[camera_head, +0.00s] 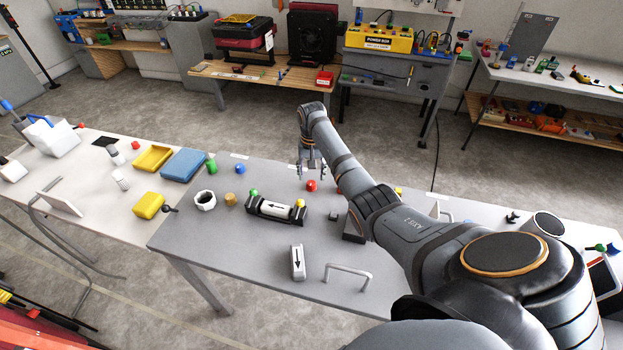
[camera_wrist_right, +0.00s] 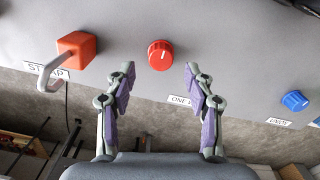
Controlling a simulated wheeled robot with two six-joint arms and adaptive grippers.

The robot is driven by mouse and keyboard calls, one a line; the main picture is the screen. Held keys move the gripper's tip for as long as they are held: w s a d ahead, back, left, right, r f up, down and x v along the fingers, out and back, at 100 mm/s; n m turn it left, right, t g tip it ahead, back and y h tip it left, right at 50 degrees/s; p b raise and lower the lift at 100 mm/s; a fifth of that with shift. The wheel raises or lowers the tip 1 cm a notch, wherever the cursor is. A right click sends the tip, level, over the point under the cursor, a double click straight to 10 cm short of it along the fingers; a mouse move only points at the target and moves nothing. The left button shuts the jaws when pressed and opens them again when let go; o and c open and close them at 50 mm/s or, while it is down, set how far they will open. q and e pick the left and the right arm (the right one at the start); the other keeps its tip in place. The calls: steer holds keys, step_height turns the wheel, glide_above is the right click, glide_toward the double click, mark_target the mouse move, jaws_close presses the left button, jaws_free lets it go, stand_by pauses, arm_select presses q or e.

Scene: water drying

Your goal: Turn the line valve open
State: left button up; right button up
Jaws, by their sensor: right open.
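My right gripper (camera_head: 311,162) reaches over the far edge of the grey table, pointing down. In the right wrist view its two fingers (camera_wrist_right: 160,100) are spread and empty. A round red knob (camera_wrist_right: 159,55) lies just beyond the gap between the fingertips, apart from them; it also shows in the head view (camera_head: 311,186). A blue knob (camera_wrist_right: 295,101) is off to the right in the wrist view and left of the red knob in the head view (camera_head: 241,168). My left gripper is out of view.
A red block with a grey hooked handle (camera_wrist_right: 76,48) stands beside the red knob. A white arrow-marked cartridge (camera_head: 275,209) sits in a black holder with green and yellow knobs. A loose arrow-marked white block (camera_head: 298,262) and a grey handle (camera_head: 348,275) are nearer.

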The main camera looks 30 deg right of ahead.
mark_target(311, 183)
step_height(311, 183, down, 3)
steer(key=shift+r, duration=0.1)
steer(key=shift+a+f, duration=0.1)
steer(key=shift+f, duration=0.45)
steer(key=shift+c, duration=0.3)
jaws_close()
steer(key=shift+r+m+p, duration=0.25)
steer(key=shift+m+p, duration=1.05)
steer(key=shift+m, duration=0.1)
steer(key=m+p, duration=0.2)
steer(key=m, duration=0.2)
steer(key=shift+m, duration=0.3)
steer(key=m+p, duration=0.1)
steer(key=m, duration=0.4)
steer(key=shift+f+p, duration=0.1)
steer(key=shift+p, duration=0.25)
arm_select(q)
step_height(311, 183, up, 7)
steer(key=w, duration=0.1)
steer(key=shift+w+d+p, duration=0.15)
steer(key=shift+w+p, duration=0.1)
steer(key=shift+p, duration=0.1)
arm_select(e)
steer(key=m, duration=0.5)
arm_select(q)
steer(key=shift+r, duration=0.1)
arm_select(e)
steer(key=shift+f+m, duration=0.1)
steer(key=shift+m, duration=0.3)
